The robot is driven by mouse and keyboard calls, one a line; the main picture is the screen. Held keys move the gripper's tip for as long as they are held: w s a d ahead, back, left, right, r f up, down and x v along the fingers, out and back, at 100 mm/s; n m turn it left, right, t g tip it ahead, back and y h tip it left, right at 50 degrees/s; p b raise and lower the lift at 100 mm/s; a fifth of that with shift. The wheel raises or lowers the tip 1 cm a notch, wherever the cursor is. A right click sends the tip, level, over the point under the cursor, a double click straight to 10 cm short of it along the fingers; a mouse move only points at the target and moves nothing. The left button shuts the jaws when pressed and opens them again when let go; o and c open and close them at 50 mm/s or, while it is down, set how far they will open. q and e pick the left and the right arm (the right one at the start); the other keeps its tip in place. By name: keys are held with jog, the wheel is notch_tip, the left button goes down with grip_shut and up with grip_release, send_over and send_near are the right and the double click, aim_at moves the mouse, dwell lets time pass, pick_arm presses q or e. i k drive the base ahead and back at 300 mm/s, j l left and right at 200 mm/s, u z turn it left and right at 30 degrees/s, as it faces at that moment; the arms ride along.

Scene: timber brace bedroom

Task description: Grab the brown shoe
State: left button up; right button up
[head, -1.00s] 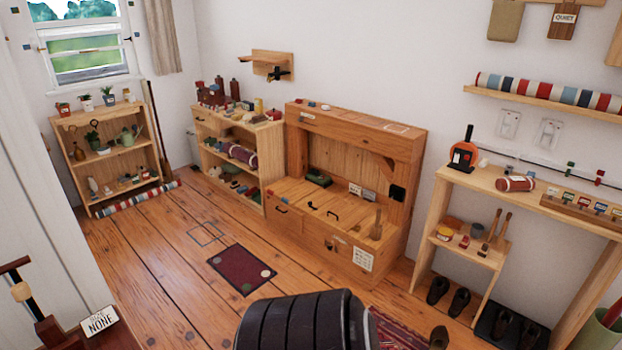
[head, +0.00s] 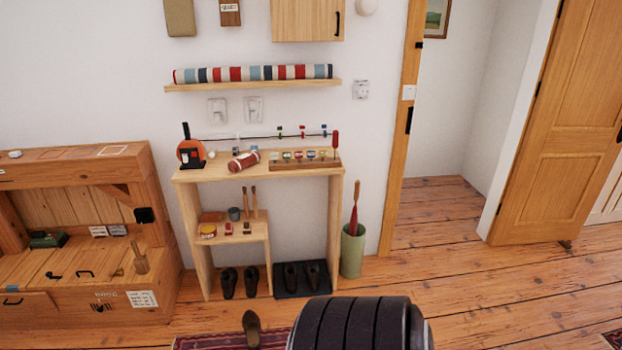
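A single brown shoe (head: 251,328) stands on the floor at the bottom of the head view, at the edge of a red patterned rug (head: 210,342), apart from the other shoes. A dark pair of shoes (head: 229,282) sits on the floor under the wooden shelf bench. Another dark pair (head: 290,276) rests on a black tray (head: 320,291) beside it. Neither of my grippers is in view.
The wooden bench (head: 335,218) carries small tools and a roll. A green bin (head: 351,252) with a red umbrella stands at its right. A wooden chest unit (head: 90,310) is at left. An open door (head: 555,130) and clear floor (head: 480,290) are at right.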

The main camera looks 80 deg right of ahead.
aim_at(251, 321)
jog(key=z, duration=1.8)
jog(key=i+j+z, duration=0.15)
